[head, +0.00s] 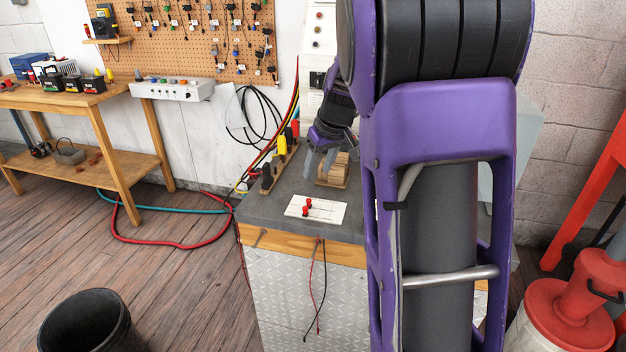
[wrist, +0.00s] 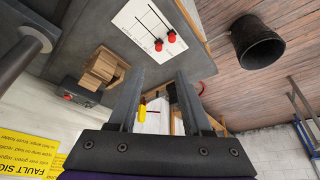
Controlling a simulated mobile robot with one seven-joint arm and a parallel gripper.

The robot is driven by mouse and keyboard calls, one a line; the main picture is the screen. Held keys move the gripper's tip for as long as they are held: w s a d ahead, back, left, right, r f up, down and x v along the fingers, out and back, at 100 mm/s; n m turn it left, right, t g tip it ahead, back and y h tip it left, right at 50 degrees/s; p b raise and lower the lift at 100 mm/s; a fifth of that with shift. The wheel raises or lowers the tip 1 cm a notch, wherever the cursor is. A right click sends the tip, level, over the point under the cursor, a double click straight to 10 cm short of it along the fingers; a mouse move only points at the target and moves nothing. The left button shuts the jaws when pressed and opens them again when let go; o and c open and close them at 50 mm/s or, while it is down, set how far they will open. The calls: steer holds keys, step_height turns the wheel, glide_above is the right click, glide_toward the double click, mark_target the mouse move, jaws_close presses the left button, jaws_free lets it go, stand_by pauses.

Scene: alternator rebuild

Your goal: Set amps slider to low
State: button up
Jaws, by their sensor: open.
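A white slider panel (head: 330,212) lies on the grey bench top, with two thin dark slots and two red knobs (head: 306,207). The slots run from the knobs toward the right in the head view. The panel also shows in the wrist view (wrist: 128,26), with one red knob (wrist: 158,45) beside the other (wrist: 171,37), both near the same end of their slots. Which knob is amps is not legible. My gripper (head: 320,161) is above the bench behind the panel, apart from it. In the wrist view its fingers (wrist: 156,76) are open with nothing held.
A wooden block (head: 335,170) stands on the bench close to my gripper. A rack of black, yellow and red clamps (head: 280,160) is along the bench's left side. A black bin (head: 90,325) stands on the floor. Bench top around the panel's left is bare.

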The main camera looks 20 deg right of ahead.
steer(key=v, duration=0.5)
steer(key=shift+s+r, duration=0.1)
steer(key=shift+r, duration=0.25)
